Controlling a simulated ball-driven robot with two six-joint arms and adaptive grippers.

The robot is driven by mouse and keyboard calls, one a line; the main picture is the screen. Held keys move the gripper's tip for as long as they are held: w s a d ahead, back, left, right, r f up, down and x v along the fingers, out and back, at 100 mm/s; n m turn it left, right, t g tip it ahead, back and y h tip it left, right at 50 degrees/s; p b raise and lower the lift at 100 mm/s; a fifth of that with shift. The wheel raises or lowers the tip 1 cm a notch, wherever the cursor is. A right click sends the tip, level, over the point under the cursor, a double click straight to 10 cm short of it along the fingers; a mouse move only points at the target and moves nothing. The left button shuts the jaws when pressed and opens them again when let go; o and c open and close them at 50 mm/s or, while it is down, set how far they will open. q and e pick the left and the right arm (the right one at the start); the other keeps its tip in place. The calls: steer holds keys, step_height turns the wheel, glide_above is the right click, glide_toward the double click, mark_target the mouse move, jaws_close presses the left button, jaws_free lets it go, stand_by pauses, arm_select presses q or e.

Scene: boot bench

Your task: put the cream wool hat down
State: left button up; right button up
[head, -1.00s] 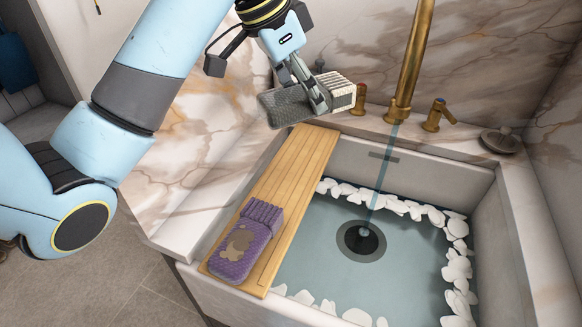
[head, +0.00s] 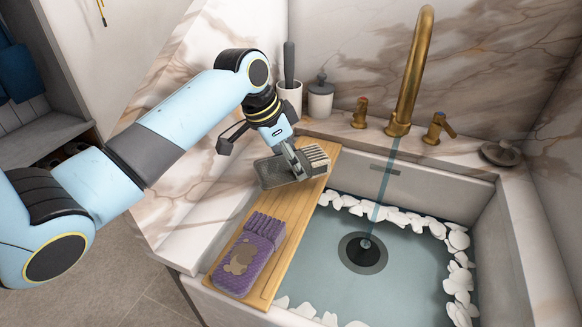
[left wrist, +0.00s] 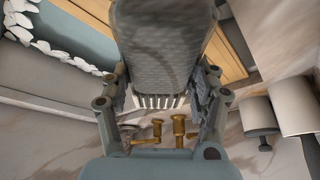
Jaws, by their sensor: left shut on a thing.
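The cream wool hat (head: 272,172) has a body that looks grey and a paler ribbed cuff. My left gripper (head: 298,173) is shut on it near the cuff. The hat is at the far end of the wooden board (head: 298,215), partly over the counter to its left. I cannot tell whether it touches the board. In the left wrist view the hat (left wrist: 163,45) fills the upper middle, between the fingers, cuff towards me. The fingers cover part of it in the head view. My right gripper is not in view.
A purple knitted hat (head: 250,255) with a bear patch lies on the near end of the board. The sink (head: 400,245) holds water and white foam, with a brass tap (head: 408,80) behind. A white jar (head: 320,97) and brush holder (head: 290,95) stand behind the gripper. Mid-board is clear.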

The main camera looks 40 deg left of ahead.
arm_select(q)
steer(key=shift+f, duration=0.95)
steer(key=shift+f, duration=0.3)
steer(key=o, duration=1.2)
steer(key=shift+r, duration=0.15)
steer(key=shift+r, duration=0.3)
steer(key=p+v, duration=1.2)
steer(key=p, duration=0.2)
steer(key=shift+a+p, duration=0.1)
steer(key=shift+p, duration=0.3)
steer(key=shift+f, duration=0.1)
